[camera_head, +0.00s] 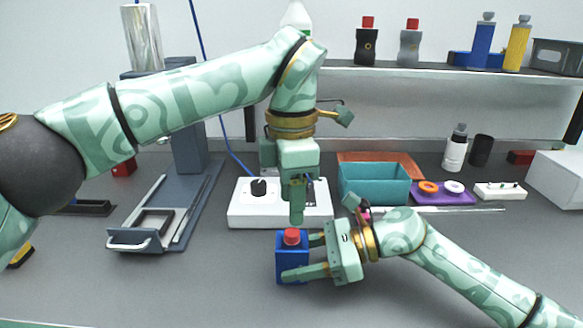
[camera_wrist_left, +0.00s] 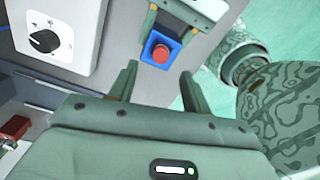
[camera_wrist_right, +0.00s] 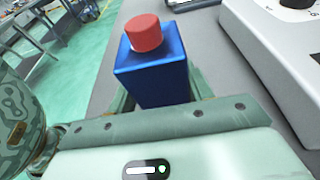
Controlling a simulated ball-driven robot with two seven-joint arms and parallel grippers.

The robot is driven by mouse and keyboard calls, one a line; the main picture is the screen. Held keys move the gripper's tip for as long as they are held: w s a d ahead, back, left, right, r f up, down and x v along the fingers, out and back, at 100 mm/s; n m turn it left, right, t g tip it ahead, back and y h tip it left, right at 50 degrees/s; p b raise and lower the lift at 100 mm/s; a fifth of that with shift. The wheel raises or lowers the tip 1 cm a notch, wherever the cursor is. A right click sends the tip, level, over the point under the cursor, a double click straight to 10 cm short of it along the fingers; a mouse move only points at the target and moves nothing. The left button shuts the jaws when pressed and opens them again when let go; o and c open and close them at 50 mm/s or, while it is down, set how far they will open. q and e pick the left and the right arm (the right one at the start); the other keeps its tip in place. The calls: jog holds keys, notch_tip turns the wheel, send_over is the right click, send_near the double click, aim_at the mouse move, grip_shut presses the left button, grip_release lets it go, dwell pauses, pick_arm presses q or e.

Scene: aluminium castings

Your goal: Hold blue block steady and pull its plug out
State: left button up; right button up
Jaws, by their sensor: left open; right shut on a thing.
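The blue block (camera_head: 291,265) stands upright on the grey bench near its front edge, with a red plug (camera_head: 292,236) seated in its top. My right gripper (camera_head: 306,258) is shut on the block from the right side, its fingers along the block's sides. The right wrist view shows the block (camera_wrist_right: 160,78) and plug (camera_wrist_right: 144,32) close up. My left gripper (camera_head: 297,215) points down above the plug, open and empty. In the left wrist view the plug (camera_wrist_left: 160,54) lies beyond the left fingertips (camera_wrist_left: 160,72), apart from them.
A white box with a black knob (camera_head: 258,188) stands just behind the block. A teal bin (camera_head: 375,186) and a purple tray (camera_head: 443,199) with rings are to the right. A grey slide fixture (camera_head: 190,205) is at left. Bare bench lies left of the block.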

aim_at(292, 232)
pick_arm(q)
notch_tip(292, 232, down, 6)
jog(key=shift+r, duration=0.1)
grip_shut()
dwell(0.5)
